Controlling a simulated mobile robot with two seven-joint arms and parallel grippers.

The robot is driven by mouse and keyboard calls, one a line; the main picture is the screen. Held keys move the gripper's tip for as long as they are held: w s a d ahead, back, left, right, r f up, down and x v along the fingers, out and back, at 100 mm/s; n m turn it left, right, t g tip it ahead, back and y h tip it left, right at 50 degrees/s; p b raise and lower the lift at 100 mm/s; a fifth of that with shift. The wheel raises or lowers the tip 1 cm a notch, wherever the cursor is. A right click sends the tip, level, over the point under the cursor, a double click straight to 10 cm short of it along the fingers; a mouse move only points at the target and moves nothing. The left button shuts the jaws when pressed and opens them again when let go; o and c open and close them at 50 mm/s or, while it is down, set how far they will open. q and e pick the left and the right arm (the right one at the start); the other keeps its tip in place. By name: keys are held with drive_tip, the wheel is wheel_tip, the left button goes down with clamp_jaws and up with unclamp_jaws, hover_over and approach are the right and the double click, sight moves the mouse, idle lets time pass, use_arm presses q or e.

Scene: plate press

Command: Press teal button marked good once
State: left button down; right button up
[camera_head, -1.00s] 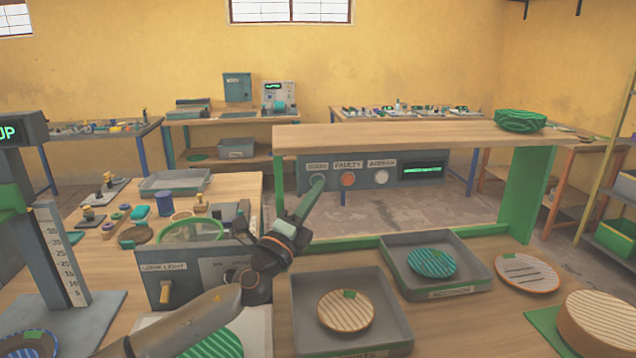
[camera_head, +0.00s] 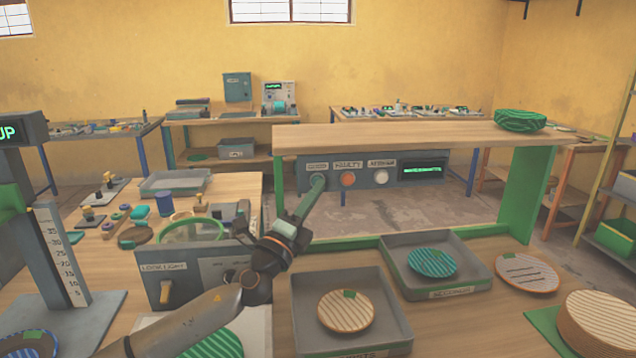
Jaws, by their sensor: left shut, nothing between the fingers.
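A grey button panel (camera_head: 331,188) hangs under the raised wooden shelf. It carries an orange button (camera_head: 348,178) under a label reading faulty and a white button (camera_head: 381,177) under a third label. The leftmost button, under the good label (camera_head: 317,166), is hidden behind my left gripper (camera_head: 317,183). My left gripper is shut and empty, its tip at that button's place; I cannot tell whether the button is pressed in. A green-lit display (camera_head: 422,170) sits at the panel's right. My right gripper is not in view.
Below the panel, a grey tray (camera_head: 399,318) holds a tan striped plate (camera_head: 346,311). A second tray (camera_head: 478,262) holds a teal striped plate (camera_head: 432,262). A green upright (camera_head: 528,190) supports the shelf's right side. A look light box (camera_head: 165,284) stands left of my arm.

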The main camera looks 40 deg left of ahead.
use_arm(q)
drive_tip(key=shift+w+a, duration=0.1)
drive_tip(key=shift+a, duration=0.05)
drive_tip(key=shift+w+a, duration=0.2)
drive_tip(key=shift+w+a+b, duration=0.2)
drive_tip(key=shift+a+b, duration=0.15)
drive_tip(key=shift+b, duration=0.05)
idle(0.7)
drive_tip(key=shift+d, duration=0.1)
drive_tip(key=shift+s+d+p, duration=0.3)
drive_tip(key=shift+s+d, duration=0.2)
drive_tip(key=shift+d, duration=0.05)
drive_tip(key=shift+d, duration=0.1)
drive_tip(key=s+d, duration=0.1)
drive_tip(key=d, duration=0.1)
drive_tip(key=s+d+p, duration=0.1)
drive_tip(key=s, duration=0.1)
drive_tip(key=shift+d, duration=0.4)
